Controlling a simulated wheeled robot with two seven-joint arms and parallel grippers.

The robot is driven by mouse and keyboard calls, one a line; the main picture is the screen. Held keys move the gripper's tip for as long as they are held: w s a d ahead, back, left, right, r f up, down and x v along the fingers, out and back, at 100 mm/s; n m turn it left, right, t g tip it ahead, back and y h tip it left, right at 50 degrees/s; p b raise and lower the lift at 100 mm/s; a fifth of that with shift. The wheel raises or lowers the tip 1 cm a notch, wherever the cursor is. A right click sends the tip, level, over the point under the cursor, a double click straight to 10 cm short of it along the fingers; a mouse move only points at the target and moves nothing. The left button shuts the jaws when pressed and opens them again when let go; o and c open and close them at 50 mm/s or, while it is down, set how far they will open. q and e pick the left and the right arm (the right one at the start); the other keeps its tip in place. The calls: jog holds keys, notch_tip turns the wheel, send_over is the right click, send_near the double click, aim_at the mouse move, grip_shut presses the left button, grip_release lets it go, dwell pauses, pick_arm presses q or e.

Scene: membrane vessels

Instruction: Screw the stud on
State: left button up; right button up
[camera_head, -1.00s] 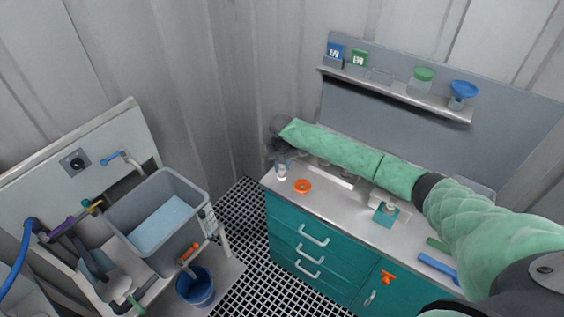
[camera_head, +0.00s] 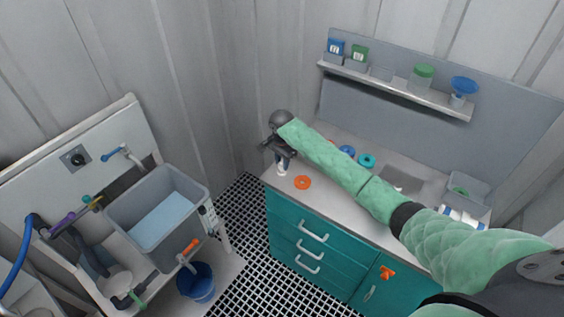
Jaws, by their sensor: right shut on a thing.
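My right arm reaches in from the right across the bench top. Its dark gripper (camera_head: 284,162) points down at the bench's far left corner. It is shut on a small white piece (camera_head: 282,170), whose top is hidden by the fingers. I cannot tell whether this piece is the stud, nor whether it touches the bench. An orange ring (camera_head: 303,182) lies on the bench just right of the gripper. My left gripper is not in view.
The teal-fronted bench (camera_head: 330,205) also holds a blue ring (camera_head: 347,151) and a teal ring (camera_head: 367,160) behind my arm. A shelf (camera_head: 400,92) with containers hangs above. A grey sink (camera_head: 150,254) and blue bucket (camera_head: 196,284) stand left.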

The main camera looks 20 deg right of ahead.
jog(key=shift+w+r, duration=0.1)
jog(key=shift+r, duration=0.05)
jog(key=o, duration=1.1)
jog(key=shift+c, duration=0.2)
